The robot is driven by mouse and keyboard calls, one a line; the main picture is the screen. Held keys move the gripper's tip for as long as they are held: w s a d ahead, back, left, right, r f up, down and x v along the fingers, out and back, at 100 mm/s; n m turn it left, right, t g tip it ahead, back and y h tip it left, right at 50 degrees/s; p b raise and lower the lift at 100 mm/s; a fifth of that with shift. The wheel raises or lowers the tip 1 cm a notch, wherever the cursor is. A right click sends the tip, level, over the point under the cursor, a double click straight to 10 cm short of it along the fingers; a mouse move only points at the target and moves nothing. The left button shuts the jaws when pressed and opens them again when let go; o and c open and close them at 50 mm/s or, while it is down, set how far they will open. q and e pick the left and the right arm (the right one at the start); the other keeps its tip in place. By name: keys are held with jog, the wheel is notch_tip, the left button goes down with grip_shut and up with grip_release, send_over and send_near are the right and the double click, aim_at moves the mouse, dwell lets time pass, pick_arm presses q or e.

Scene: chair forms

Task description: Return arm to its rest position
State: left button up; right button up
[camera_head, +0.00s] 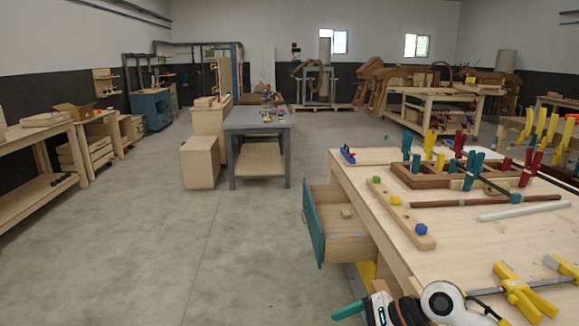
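My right arm (440,302), white and black, comes in at the bottom edge by the near left side of the workbench. Its gripper end (349,311) points left, with one teal finger showing. The rest of the gripper is cut off by the frame, so its opening cannot be told. I see nothing held in the part that shows. My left arm and gripper are not in view.
The wooden workbench (468,242) on the right holds clamps, a wooden frame and a strip with coloured knobs (402,212). A teal-fronted drawer (314,226) stands open on its left side. The concrete floor (150,245) at left is clear.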

jog(key=s+a+r+m+t+y, duration=0.2)
jog(key=a+r+m+y, duration=0.25)
jog(key=a+y, duration=0.2)
notch_tip(320, 180, up, 7)
jog(key=w+d+m+t, duration=0.1)
jog(key=d+m+t, duration=0.2)
jog(key=m+t, duration=0.95)
jog(key=s+d+f+m+g+h, duration=0.1)
jog(key=s+d+f+m+h, duration=0.1)
jog(key=d+f+m+h, duration=0.9)
jog(key=s+d+f+m+h, duration=0.2)
jog(key=f+m+h, duration=0.35)
jog(key=m, duration=1.05)
jog(key=s+f+m+g, duration=0.4)
jog(key=s+f+g, duration=0.15)
jog(key=s, duration=0.45)
jog(key=s+f+m+g, duration=0.4)
jog(key=s+f+g, duration=0.15)
jog(key=s, duration=0.55)
notch_tip(320, 180, down, 24)
jog(key=g, duration=0.2)
jog(key=s+d+f+n+g, duration=0.1)
jog(key=s+d+f, duration=0.2)
jog(key=s+f, duration=1.3)
jog(key=shift+s+f, duration=0.25)
jog(key=shift+f, duration=0.6)
